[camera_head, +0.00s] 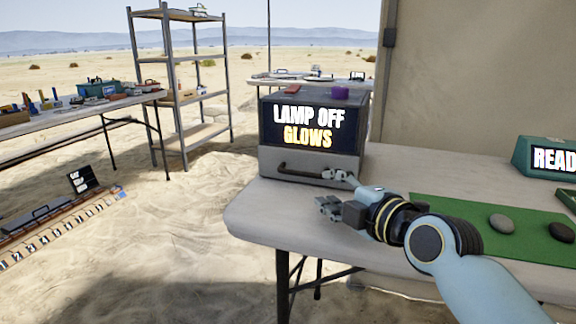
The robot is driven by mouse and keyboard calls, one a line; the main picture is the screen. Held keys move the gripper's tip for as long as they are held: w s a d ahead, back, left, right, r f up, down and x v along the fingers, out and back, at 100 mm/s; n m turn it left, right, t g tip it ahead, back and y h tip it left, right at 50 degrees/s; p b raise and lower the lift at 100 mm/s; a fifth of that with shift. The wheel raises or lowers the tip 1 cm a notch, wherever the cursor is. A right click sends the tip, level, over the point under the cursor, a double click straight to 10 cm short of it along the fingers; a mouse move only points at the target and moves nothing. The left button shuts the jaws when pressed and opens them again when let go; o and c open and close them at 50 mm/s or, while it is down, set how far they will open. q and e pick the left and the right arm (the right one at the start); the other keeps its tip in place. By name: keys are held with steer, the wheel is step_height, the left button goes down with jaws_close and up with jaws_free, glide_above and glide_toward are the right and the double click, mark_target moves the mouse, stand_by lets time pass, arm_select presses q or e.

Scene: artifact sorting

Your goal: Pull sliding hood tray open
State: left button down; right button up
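The hood (313,122) is a dark box with a lit front reading "LAMP OFF GLOWS", standing on the near white table. Its grey sliding tray (268,163) forms the lower front, looks flush with the box, and has a dark bar handle (298,172). My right gripper (333,190) is in front of the tray's right side, fingers spread and nothing seen between them. One finger is close to the handle's right end; I cannot tell whether they touch. My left gripper is not in view.
On the white table (290,220), a green mat (450,218) with stones (502,223) lies right of my arm. A teal sign box (545,157) reads "READ". A purple piece (339,92) sits on the hood. Shelves (172,85) and another table (60,125) stand left.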

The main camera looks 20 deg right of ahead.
mark_target(303, 175)
steer(key=shift+x, duration=0.85)
steer(key=b+x, duration=0.1)
steer(key=x, duration=0.8)
steer(key=shift+w+r+b, duration=0.15)
steer(key=shift+w+b, duration=0.15)
steer(key=shift+b, duration=0.1)
jaws_close()
